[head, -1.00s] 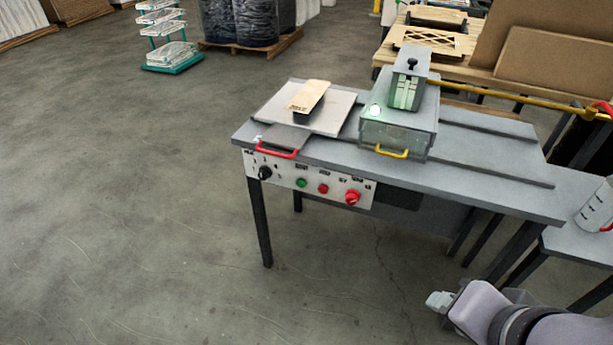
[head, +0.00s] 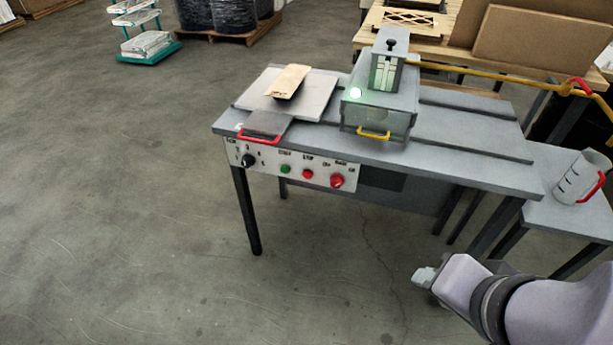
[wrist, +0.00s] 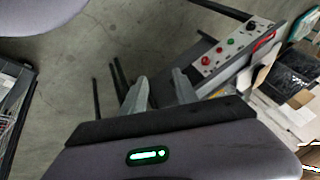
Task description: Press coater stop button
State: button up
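The coater (head: 400,150) is a grey bench machine with a white control panel (head: 262,163) on its front. The panel carries a black knob (head: 248,160), a green button (head: 285,169), a small red stop button (head: 308,173) and a larger red knob (head: 337,180). The panel also shows in the wrist view, tilted, with the small red button (wrist: 219,50) between the green button and the larger red knob. My gripper (head: 423,277) is low in front of the coater, right of the panel and apart from it. In the wrist view its fingers (wrist: 160,91) stand apart with nothing between them.
A side table with a white jug (head: 578,178) stands right of the coater. A wooden piece (head: 288,82) lies on the plate at the coater's left. The floor (head: 130,220) in front and left is clear.

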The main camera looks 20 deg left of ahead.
grip_shut()
dwell(1.5)
